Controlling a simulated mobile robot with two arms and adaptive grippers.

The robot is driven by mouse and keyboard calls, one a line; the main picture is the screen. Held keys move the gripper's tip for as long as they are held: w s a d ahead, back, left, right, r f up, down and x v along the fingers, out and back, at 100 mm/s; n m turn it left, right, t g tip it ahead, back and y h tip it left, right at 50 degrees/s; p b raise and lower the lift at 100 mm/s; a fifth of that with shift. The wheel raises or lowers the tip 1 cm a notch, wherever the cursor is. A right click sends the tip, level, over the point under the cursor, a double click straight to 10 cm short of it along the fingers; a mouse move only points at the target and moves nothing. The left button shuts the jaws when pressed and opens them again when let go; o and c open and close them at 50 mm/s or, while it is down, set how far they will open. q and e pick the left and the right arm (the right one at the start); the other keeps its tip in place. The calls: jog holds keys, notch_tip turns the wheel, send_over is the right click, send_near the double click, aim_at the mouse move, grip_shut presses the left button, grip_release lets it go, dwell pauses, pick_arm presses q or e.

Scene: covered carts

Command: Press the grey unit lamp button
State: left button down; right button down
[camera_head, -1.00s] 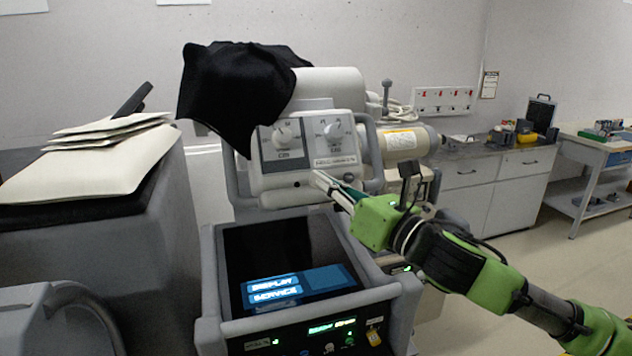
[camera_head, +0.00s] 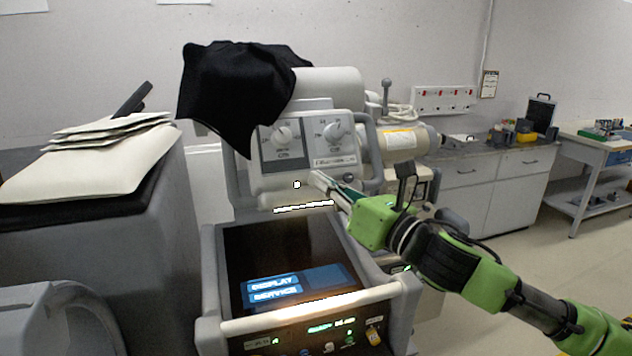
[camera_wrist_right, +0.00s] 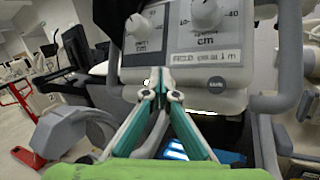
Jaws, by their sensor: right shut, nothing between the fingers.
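The grey unit (camera_head: 300,172) with two dials stands in the middle of the head view. Its small round button (camera_head: 297,184) glows white on the lower front face. A lit strip (camera_head: 304,206) shines under that face. My right gripper (camera_head: 316,177) is shut and empty, its fingertips just right of the button at the unit's front. In the wrist view the shut fingertips (camera_wrist_right: 163,76) are close to the glowing button (camera_wrist_right: 147,82); whether they touch the unit I cannot tell. My left gripper is not in view.
A console with a screen (camera_head: 300,285) and a front rail (camera_head: 310,312) stands below the unit. A black cloth (camera_head: 235,90) covers the unit's upper left. A covered cart (camera_head: 90,240) with envelopes (camera_head: 90,165) is at left. A side bench (camera_head: 500,170) is at right.

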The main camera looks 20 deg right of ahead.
jog(key=shift+s, duration=0.1)
jog(key=shift+s+r+p, duration=0.3)
jog(key=shift+s+r, duration=0.1)
jog(key=shift+s, duration=0.2)
jog(key=shift+r, duration=0.1)
jog(key=s+r, duration=0.1)
jog(key=s, duration=0.1)
jog(key=s+r+p, duration=0.1)
jog(key=s, duration=0.1)
jog(key=shift+s+d+r, duration=0.1)
jog(key=shift+s+r, duration=0.05)
jog(key=shift+r, duration=0.05)
dwell(0.7)
